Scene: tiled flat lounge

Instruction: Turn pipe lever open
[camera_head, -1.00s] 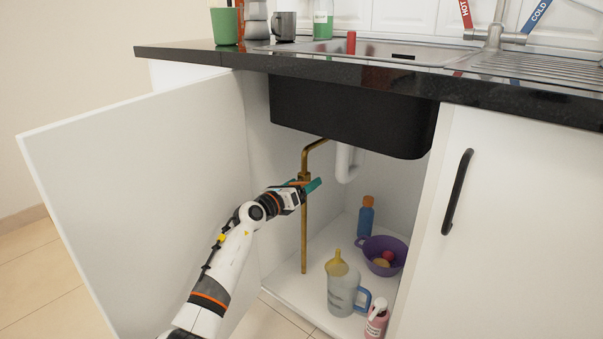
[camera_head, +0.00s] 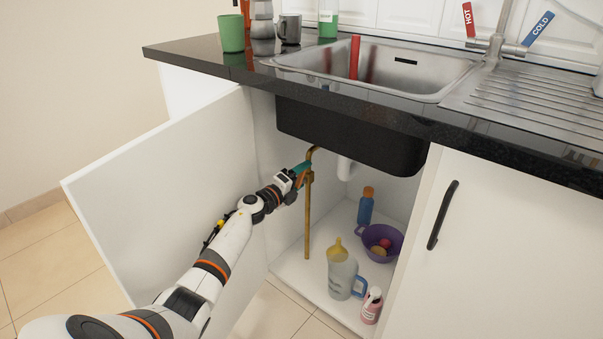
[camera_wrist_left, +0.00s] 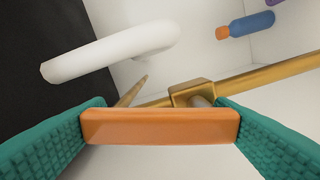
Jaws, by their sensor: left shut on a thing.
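The brass pipe (camera_head: 307,225) stands upright in the open cabinet under the sink; it also shows in the left wrist view (camera_wrist_left: 265,76). Its valve body (camera_wrist_left: 190,94) is a small brass block. The orange lever (camera_wrist_left: 160,127) lies across the left wrist view, in front of the valve. My left gripper (camera_head: 303,169) has teal fingers, one at each end of the lever in the wrist view, and is shut on it. In the head view the fingers hide most of the lever. My right gripper is out of view.
A white drain pipe (camera_head: 344,168) hangs beside the brass pipe, below the black sink basin (camera_head: 350,139). A blue bottle (camera_head: 365,207), purple colander (camera_head: 394,236), jug (camera_head: 341,273) and pink bottle (camera_head: 371,306) stand on the cabinet floor. The open door (camera_head: 170,190) is left of my arm.

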